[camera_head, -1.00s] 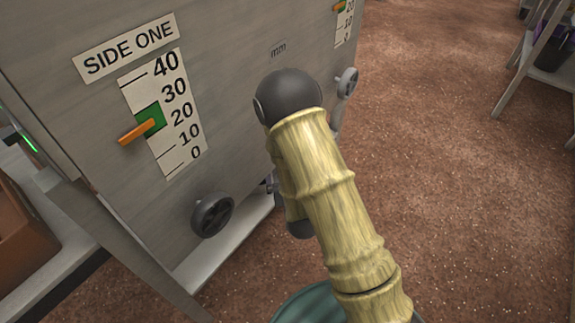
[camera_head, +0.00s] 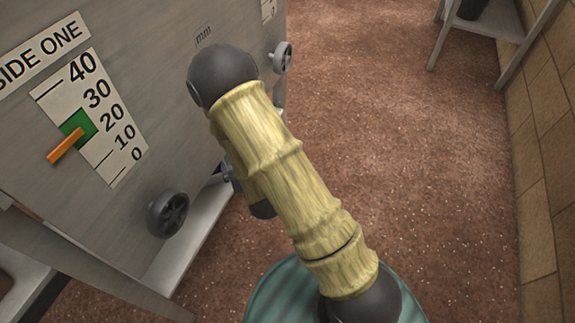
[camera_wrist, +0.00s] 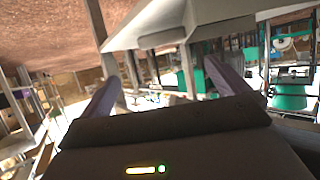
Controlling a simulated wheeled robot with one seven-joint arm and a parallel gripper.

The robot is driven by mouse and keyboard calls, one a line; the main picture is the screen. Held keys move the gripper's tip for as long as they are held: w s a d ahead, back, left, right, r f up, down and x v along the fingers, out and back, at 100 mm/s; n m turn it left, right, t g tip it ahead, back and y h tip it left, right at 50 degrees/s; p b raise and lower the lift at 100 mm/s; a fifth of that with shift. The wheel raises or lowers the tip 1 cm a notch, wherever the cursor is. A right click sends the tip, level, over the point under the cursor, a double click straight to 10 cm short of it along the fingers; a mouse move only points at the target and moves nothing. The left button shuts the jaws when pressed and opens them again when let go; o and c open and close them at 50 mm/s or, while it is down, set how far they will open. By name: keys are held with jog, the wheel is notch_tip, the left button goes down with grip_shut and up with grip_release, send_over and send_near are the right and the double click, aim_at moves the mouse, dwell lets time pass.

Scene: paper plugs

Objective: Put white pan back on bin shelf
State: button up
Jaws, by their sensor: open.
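I cannot make out the white pan or the bin shelf in either view. My gripper (camera_wrist: 162,88) shows in the wrist view as two purplish-grey fingers spread apart, with nothing seen between them.
The grey machine (camera_head: 150,110) with a 0 to 40 scale (camera_head: 92,112) and black handwheels (camera_head: 168,213) stands close on the left. Reddish floor (camera_head: 400,150) is open ahead. A brick wall (camera_head: 545,150) bounds the right, and a grey stand (camera_head: 490,25) is at the back.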

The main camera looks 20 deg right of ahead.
jog(key=s+d+r+m+g+h, duration=0.1)
jog(key=s+d+r+g, duration=0.9)
jog(key=s, duration=0.5)
notch_tip(320, 180, up, 3)
jog(key=shift+s+d+g+h, duration=0.3)
jog(key=shift+d, duration=0.85)
jog(key=w+r+p+v, duration=0.1)
jog(key=w+p+v, duration=0.3)
jog(key=p+v, duration=1.3)
jog(key=w+p+v, duration=0.3)
jog(key=p+v, duration=1.4)
jog(key=p, duration=0.1)
jog(key=w+r+p+v, duration=0.1)
jog(key=w+p+v, duration=0.3)
jog(key=p+v, duration=1.4)
jog(key=shift+w+r, duration=0.35)
jog(key=shift+w, duration=0.05)
